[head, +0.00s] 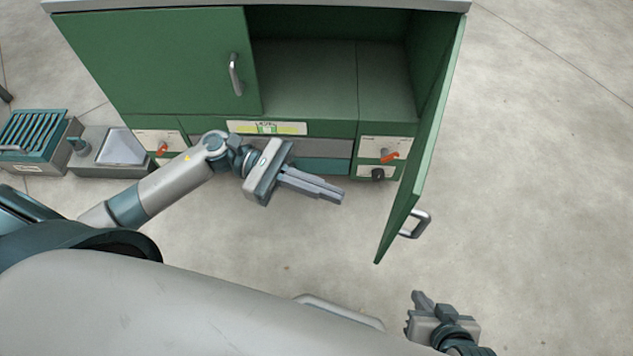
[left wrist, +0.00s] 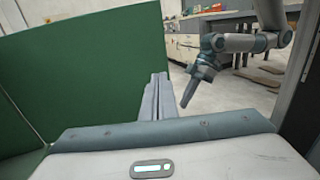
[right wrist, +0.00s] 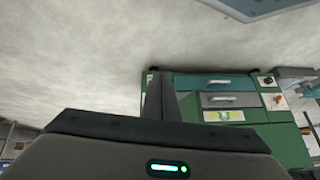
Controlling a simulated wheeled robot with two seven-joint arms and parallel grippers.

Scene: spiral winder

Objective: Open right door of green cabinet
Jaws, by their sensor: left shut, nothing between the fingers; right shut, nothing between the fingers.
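The green cabinet (head: 305,80) stands ahead of me in the head view. Its right door (head: 425,150) is swung wide open toward me, showing the empty inside; its handle (head: 416,224) is on the outer face. The left door (head: 155,60) is closed, with a metal handle (head: 235,74). My left gripper (head: 338,194) is shut and empty, left of the open door and in front of the drawers. In the left wrist view its fingers (left wrist: 158,97) are beside a large green panel, apparently the right door. My right gripper (head: 416,300) is shut and empty, below the door handle and apart from it.
Drawers (head: 320,148) and side panels with orange knobs (head: 390,156) lie under the compartment. A grey tray unit (head: 120,148) and a teal-slatted box (head: 38,132) stand at the left. The floor (head: 545,180) on the right is clear. A workbench (left wrist: 225,15) shows in the left wrist view.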

